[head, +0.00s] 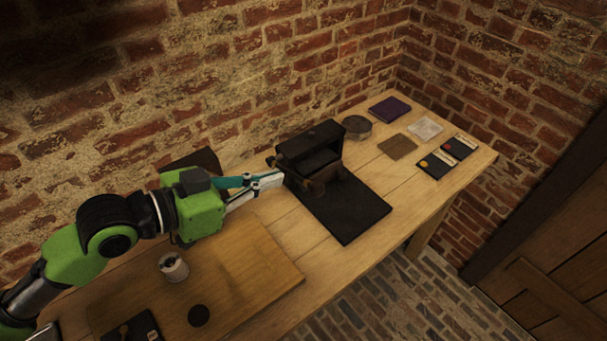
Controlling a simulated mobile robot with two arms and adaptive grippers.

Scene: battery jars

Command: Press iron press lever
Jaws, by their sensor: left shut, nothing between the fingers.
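The iron press (318,155) is a black block on a dark flat base (345,211), standing towards the back of the wooden table. A part that looks like its lever (314,186) shows low at its front left, brownish and dark. My left gripper (279,178) is shut and empty, its fingertips at the left side of the press, close to the lever. I cannot tell whether the tips touch it. My right gripper is not in view.
The table (273,213) runs along a brick wall. Right of the press are a round tin (357,127), a purple book (390,109), a brown square (397,147), a pale square (425,128) and dark cards (437,164). A wooden board (255,265) and a small pot (174,268) lie nearer.

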